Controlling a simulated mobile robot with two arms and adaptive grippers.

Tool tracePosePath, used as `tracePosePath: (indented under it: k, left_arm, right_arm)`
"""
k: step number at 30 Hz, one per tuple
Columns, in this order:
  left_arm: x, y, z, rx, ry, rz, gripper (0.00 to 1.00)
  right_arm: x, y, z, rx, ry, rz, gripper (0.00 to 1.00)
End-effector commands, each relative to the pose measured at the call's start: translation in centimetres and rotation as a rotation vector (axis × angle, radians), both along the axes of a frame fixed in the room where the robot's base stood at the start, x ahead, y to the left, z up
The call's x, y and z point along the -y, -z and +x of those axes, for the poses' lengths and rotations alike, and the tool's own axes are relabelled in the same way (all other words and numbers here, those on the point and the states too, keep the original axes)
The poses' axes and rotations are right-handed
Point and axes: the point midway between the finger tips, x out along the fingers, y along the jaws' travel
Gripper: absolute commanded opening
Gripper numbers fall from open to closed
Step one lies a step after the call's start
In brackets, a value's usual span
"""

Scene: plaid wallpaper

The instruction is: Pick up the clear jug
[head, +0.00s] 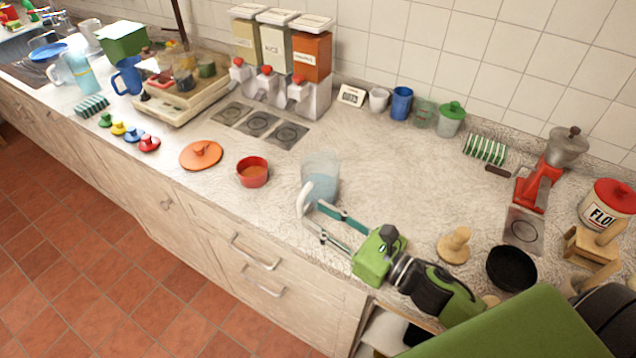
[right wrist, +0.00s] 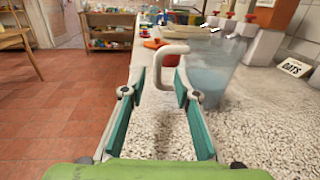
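The clear jug (head: 322,182) stands upright on the counter in the head view, with bluish contents and a white handle (head: 304,200) on its near left side. In the right wrist view the jug (right wrist: 212,80) is on the right, and its white handle (right wrist: 166,62) shows beyond and between the fingertips. My right gripper (head: 318,220) is open and points at the handle from the near right. Its teal-padded fingers (right wrist: 160,90) have a clear gap between them, with nothing clamped. I cannot tell whether a fingertip touches the jug. My left gripper is not in view.
A red pot (head: 252,172) and an orange lid (head: 201,155) lie left of the jug. Dispensers (head: 280,60) stand behind.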

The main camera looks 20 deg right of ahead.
Motion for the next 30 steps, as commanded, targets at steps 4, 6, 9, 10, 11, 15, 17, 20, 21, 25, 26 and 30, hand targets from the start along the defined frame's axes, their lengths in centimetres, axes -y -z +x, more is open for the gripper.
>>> tracePosePath:
  k: [4,6,9,10,11,15,17,20,21,25,26,30]
  left_arm:
    - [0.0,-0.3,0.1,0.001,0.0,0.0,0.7]
    - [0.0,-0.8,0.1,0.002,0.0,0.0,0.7]
    - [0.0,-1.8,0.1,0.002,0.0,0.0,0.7]
    - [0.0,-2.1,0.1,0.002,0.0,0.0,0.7]
    - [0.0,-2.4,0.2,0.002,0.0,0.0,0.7]
    - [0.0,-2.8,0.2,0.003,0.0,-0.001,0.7]
    - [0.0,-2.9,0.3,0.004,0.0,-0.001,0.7]
    - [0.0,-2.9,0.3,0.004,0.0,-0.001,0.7]
    - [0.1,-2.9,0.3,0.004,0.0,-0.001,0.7]
    - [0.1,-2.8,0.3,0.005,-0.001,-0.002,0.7]
    - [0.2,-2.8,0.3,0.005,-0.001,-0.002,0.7]
    - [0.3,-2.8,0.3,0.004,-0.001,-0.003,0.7]
  right_arm:
    - [-0.3,-0.1,0.6,0.0,0.001,0.0,0.28]
    - [-0.6,-0.4,1.0,0.0,0.001,0.001,0.28]
    - [-1.4,-0.8,2.1,0.001,0.0,0.002,0.28]
    - [-1.7,-0.9,2.5,0.002,0.0,0.001,0.28]
    - [-1.9,-1.0,2.9,0.001,0.0,0.002,0.28]
    - [-2.7,-0.7,4.2,0.0,0.001,0.001,0.28]
    - [-2.9,-0.5,4.5,-0.001,0.001,0.001,0.28]
    - [-3.1,-0.4,4.8,0.0,0.0,0.0,0.28]
    - [-3.1,-0.4,4.8,0.0,0.0,0.0,0.28]
    - [-3.1,-0.4,4.7,0.0,0.0,0.0,0.28]
    - [-3.1,-0.4,4.7,0.0,0.0,0.0,0.23]
    - [-3.1,-0.4,4.7,0.0,0.0,0.0,0.0]
